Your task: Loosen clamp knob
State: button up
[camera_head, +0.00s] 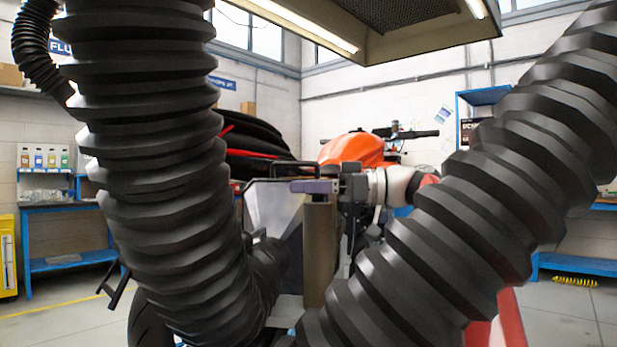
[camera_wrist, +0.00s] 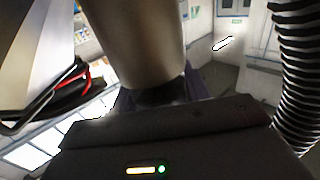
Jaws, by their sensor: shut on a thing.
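My gripper (camera_head: 315,187) is in the middle of the head view, its purple fingers level at the top of an upright grey-brown post (camera_head: 319,250). The fingers are shut at the post's top end. In the wrist view the post (camera_wrist: 140,40) runs in from the top edge to a dark part (camera_wrist: 152,94), which looks like the clamp knob, between my purple fingers (camera_wrist: 203,110). The knob is mostly hidden by the fingers and the dark gripper body, so its turn and tightness cannot be seen.
Two thick black ribbed hoses, left (camera_head: 155,150) and right (camera_head: 480,190), fill much of the head view in front. An orange motorcycle tank (camera_head: 355,150) is behind my gripper. A blue bench (camera_head: 68,235) stands far left, and a lit hood (camera_head: 390,30) hangs overhead.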

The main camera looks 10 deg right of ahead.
jog(key=shift+g, duration=0.3)
jog(key=o, duration=1)
jog(key=p+v, duration=0.1)
jog(key=v, duration=0.7)
